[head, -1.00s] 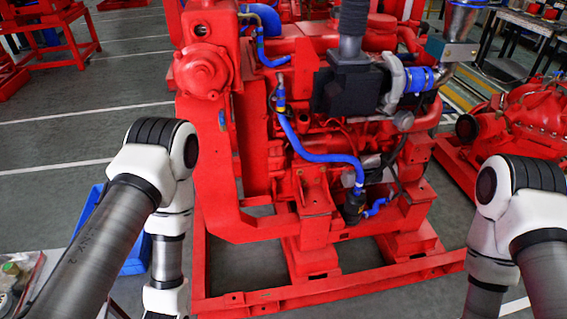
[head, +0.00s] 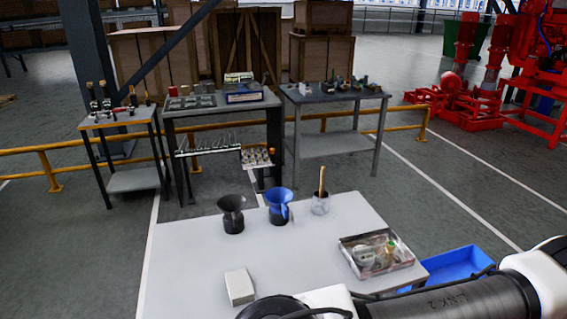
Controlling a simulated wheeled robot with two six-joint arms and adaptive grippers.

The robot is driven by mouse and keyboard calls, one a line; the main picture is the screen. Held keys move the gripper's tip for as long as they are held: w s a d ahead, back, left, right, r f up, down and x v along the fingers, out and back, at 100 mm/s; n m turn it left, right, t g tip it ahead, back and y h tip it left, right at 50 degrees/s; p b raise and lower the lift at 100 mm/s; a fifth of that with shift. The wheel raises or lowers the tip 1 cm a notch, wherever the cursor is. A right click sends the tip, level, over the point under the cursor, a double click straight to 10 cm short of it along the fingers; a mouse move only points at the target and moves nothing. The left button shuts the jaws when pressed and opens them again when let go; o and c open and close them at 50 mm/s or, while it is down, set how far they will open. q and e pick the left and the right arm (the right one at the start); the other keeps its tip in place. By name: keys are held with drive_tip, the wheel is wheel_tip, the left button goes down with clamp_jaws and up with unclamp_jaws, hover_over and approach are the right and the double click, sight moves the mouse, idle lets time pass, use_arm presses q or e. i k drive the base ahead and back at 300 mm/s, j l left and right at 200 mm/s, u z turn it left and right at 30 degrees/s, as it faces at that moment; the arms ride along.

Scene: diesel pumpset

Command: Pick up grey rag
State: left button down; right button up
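I cannot make out a grey rag for certain in the head view. A pale grey, block-like item (head: 239,287) lies at the front of the light grey table (head: 185,250); I cannot tell whether it is a folded rag or a box. One of my arms crosses the bottom right, and its wrist end is cut off by the lower edge near the pale item. Neither gripper is in view.
On the table stand a black funnel-topped container (head: 232,214), a blue one (head: 279,206), a jar with a stick (head: 320,203) and a tray of parts (head: 377,257). A blue bin (head: 455,266) is at right. Workbenches (head: 335,144) and a yellow rail (head: 402,124) stand behind.

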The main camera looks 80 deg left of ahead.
sight(239, 282)
drive_tip(key=u, duration=3.05)
drive_tip(key=z, duration=1.4)
drive_tip(key=k+j+z, duration=0.35)
drive_tip(key=z, duration=0.15)
drive_tip(key=k+j+z, duration=0.3)
drive_tip(key=z, duration=0.2)
drive_tip(key=k, duration=0.1)
